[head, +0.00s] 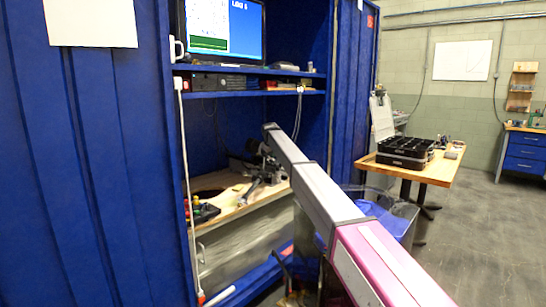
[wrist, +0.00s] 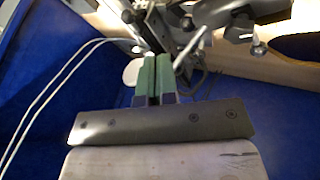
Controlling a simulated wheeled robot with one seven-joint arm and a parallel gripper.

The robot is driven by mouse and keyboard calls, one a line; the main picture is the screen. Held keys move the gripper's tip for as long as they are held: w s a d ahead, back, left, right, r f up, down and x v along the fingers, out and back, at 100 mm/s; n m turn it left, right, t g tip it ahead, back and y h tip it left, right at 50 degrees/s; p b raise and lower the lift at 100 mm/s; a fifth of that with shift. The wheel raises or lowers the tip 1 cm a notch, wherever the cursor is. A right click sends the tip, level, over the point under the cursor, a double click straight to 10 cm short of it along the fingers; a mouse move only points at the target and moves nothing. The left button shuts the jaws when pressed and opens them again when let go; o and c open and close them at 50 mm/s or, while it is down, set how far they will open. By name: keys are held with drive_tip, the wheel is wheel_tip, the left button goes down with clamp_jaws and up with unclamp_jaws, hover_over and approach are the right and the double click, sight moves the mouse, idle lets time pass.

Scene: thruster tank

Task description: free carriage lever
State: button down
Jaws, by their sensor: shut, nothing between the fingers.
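My gripper (wrist: 154,62) shows in the wrist view with its two green fingers together and nothing between them. A metal rod-like lever (wrist: 193,48) slants up just right of the fingertips. It looks very close, but I cannot tell whether they touch. A second metal part with a rounded end (wrist: 258,46) is further right. I cannot tell which of these is the carriage lever. Both belong to a metal mechanism, which shows in the head view (head: 264,178) on the wooden bench in the blue cabinet. My arm hides part of it there, and the fingers are not clear.
The wooden bench top (head: 236,207) carries a tray of coloured items (head: 203,212) at left. A shelf (head: 240,93) with a monitor (head: 228,30) above it overhangs the bench. White cables (wrist: 50,85) hang left of my gripper. A table (head: 436,172) with black crates stands outside at right.

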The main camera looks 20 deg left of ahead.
drive_tip(key=w+f, duration=0.8)
drive_tip(key=shift+d, duration=0.25)
